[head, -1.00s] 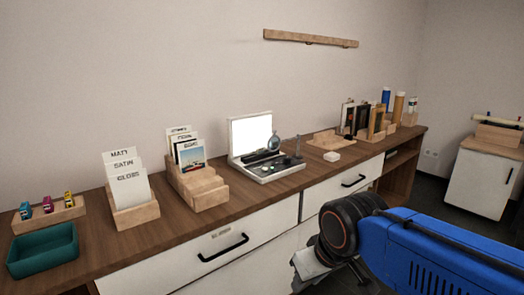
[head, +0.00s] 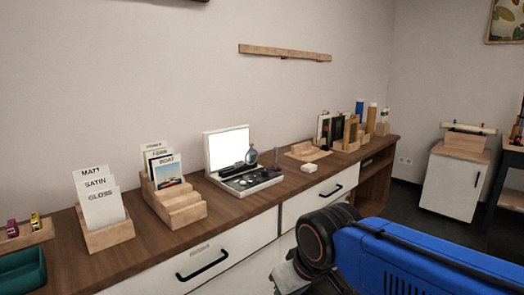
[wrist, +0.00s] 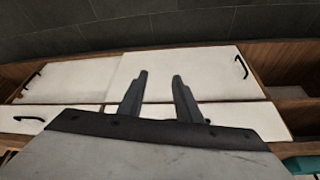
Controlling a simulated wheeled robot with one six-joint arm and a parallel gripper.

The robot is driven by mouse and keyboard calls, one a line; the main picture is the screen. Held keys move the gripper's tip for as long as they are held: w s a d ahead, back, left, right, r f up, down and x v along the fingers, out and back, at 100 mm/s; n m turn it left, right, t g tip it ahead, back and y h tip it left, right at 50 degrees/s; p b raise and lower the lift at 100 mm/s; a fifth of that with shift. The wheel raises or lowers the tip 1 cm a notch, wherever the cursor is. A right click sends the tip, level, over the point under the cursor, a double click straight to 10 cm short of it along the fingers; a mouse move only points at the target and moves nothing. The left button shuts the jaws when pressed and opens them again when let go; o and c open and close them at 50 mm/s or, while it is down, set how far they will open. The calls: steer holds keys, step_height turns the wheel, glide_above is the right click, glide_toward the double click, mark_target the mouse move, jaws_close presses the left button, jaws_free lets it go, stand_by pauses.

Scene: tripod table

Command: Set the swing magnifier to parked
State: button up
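The swing magnifier (head: 251,157) is a small round dark-rimmed lens on the tray of an open white case (head: 213,153) with a bright panel in its raised lid. The case stands on the wooden counter, with dark small parts around the lens. The lens looks raised upright near the tray's back; its arm is too small to make out. My gripper (wrist: 160,78) shows two dark fingers apart, with nothing between them, in the wrist view. It points at the white cabinet fronts, well away from the magnifier. In the head view my blue arm covers the lower right.
Card holders (head: 108,235) and a stepped wooden rack (head: 183,208) stand left of the case. Drawer handles (head: 203,266) jut from the counter front. A separate white cabinet (head: 451,186) stands far right.

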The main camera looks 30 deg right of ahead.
steer(key=shift+o, duration=0.5)
steer(key=m+t+h, duration=0.2)
steer(key=t+h, duration=0.1)
steer(key=t, duration=1)
glide_toward(252, 145)
steer(key=shift+n+y, duration=0.3)
steer(key=shift+y, duration=0.1)
steer(key=w, duration=0.3)
steer(key=w+d, duration=0.1)
steer(key=w, duration=0.3)
steer(key=w+d, duration=0.1)
steer(key=w, duration=0.3)
steer(key=shift+c, duration=0.7)
jaws_close()
